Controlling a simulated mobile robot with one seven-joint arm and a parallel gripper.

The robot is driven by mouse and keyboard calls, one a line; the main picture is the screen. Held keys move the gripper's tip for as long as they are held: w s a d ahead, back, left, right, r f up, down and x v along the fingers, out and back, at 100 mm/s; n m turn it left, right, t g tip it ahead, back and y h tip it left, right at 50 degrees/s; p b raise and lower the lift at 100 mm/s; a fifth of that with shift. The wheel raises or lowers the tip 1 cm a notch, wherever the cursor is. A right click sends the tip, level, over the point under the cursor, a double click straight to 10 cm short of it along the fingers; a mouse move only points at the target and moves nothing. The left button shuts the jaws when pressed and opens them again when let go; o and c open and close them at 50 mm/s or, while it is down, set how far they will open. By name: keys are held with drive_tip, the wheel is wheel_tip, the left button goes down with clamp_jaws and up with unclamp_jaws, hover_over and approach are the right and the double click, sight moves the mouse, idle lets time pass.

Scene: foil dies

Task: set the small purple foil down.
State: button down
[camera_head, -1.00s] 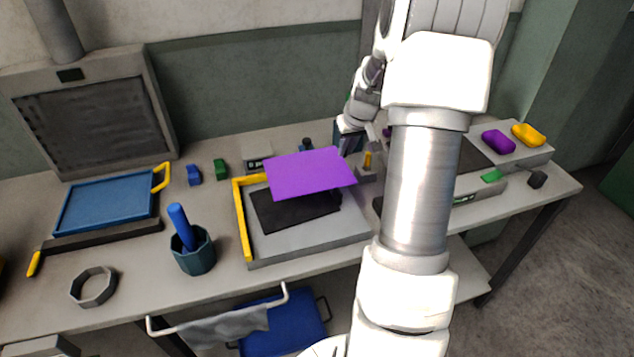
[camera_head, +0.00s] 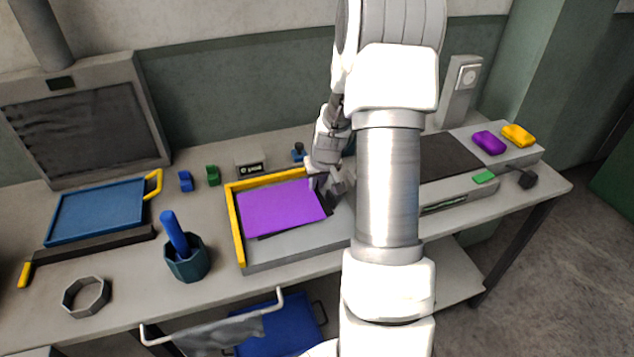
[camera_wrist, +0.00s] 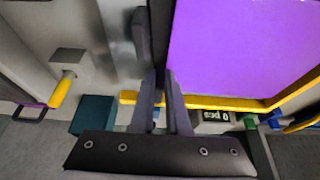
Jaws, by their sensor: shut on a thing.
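The small purple foil (camera_head: 280,207) is a flat sheet over the grey plate (camera_head: 300,242) with yellow edge strips (camera_head: 236,226) at its left and back. My gripper (camera_head: 325,186) is shut on the foil's right edge. In the wrist view the foil (camera_wrist: 240,50) reaches from the finger tips (camera_wrist: 162,84) to the right, beside the yellow strip. The foil lies close above the dark patch on the plate, which shows as a thin dark band below its front edge. I cannot tell whether the foil touches the plate.
A teal cup (camera_head: 187,260) with a blue-handled tool stands left of the plate. A blue tray (camera_head: 98,210) is further left, and a grey ring (camera_head: 86,296) lies at the front left. Purple (camera_head: 489,142) and yellow (camera_head: 518,135) blocks sit at the right. My arm hides part of the bench.

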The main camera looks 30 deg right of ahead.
drive_tip(key=shift+f, duration=0.2)
drive_tip(key=c, duration=0.9)
unclamp_jaws()
drive_tip(key=shift+r, duration=0.1)
drive_tip(key=shift+r, duration=0.45)
drive_tip(key=v, duration=1.1)
drive_tip(key=shift+s+r+p, duration=0.15)
drive_tip(key=shift+p, duration=0.15)
